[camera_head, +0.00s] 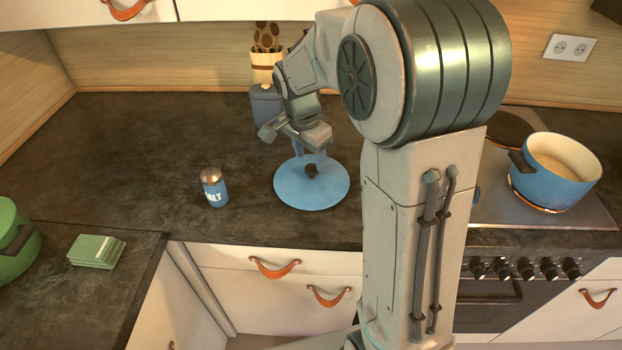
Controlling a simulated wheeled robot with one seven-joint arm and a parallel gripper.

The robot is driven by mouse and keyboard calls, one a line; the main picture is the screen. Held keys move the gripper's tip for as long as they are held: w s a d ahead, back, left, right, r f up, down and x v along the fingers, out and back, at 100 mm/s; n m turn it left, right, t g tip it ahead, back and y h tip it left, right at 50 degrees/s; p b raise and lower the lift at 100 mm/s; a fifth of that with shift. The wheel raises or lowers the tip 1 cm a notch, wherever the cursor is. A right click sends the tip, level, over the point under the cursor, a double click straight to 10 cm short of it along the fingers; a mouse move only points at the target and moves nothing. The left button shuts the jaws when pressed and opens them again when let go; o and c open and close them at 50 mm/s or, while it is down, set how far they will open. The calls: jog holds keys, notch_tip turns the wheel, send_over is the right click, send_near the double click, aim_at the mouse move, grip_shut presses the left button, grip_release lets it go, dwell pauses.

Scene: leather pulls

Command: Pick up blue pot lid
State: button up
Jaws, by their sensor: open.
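The blue pot lid (300,194) lies flat on the dark countertop near its front edge, with a dark knob (311,170) at its middle. My gripper (312,162) is over the lid, pointing down, with its open fingers around or just above the knob. I cannot tell whether the fingers touch the knob. Part of the lid's far side is hidden by my gripper.
A blue salt shaker (214,190) stands left of the lid. A blue pot (557,172) sits on the stove at right. A utensil holder (266,68) stands at the back. Green sponges (96,251) and a green pot (16,240) are at left. The left counter (120,150) is clear.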

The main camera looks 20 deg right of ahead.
aim_at(312, 167)
jog(key=f, duration=0.4)
jog(key=shift+d+f, duration=0.2)
jog(key=shift+f, duration=0.05)
jog(key=c, duration=1.1)
jog(key=shift+r, duration=0.15)
